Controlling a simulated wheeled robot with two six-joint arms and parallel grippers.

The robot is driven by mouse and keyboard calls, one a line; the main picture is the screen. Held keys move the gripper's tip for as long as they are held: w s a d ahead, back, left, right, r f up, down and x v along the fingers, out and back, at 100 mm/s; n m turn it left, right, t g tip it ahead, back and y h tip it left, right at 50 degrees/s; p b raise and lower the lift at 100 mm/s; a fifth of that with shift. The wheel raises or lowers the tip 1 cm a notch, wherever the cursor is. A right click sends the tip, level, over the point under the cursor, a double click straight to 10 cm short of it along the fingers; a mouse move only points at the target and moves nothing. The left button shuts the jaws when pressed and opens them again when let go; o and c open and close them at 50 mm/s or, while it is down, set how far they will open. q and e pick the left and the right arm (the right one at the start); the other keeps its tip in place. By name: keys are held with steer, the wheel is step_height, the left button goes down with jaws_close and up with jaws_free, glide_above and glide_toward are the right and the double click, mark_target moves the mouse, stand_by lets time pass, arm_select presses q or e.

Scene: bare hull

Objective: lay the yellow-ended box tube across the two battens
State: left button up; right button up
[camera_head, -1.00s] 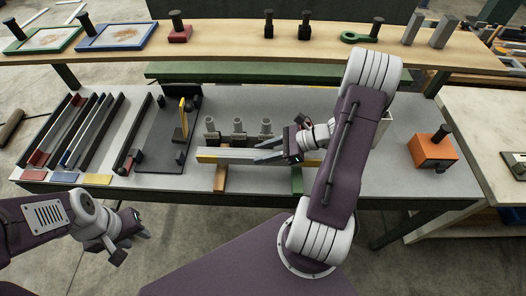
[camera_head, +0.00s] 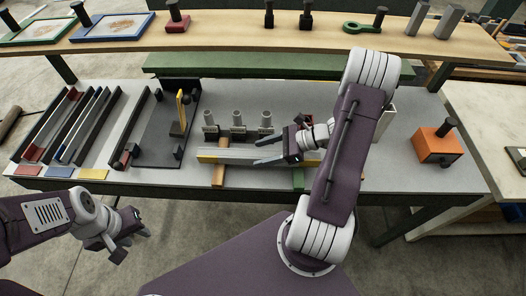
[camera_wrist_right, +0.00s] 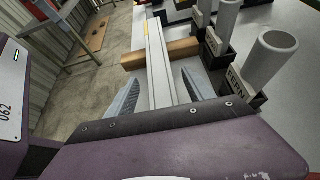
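The yellow-ended box tube (camera_head: 232,155) is long and light grey with a yellow left end. In the head view it lies across the brown left batten (camera_head: 218,176) and the green-ended right batten (camera_head: 298,179). My right gripper (camera_head: 267,151) is around the tube's middle. In the right wrist view its fingers (camera_wrist_right: 160,97) stand apart, one on each side of the tube (camera_wrist_right: 158,60), with gaps showing. There the tube passes over a wooden batten (camera_wrist_right: 182,49). My right arm hides part of the tube's right end. My left gripper (camera_head: 133,239) is open and empty in front of the bench.
Several grey cylinders in dark holders (camera_head: 238,124) stand just behind the tube. A dark fixture with a yellow plate (camera_head: 181,108) and slotted racks (camera_head: 85,125) are to the left. An orange box (camera_head: 436,147) stands at right. A shelf (camera_head: 230,40) runs along the back.

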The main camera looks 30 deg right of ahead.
steer(key=shift+d, duration=0.1)
steer(key=v, duration=0.9)
steer(key=shift+s, duration=0.1)
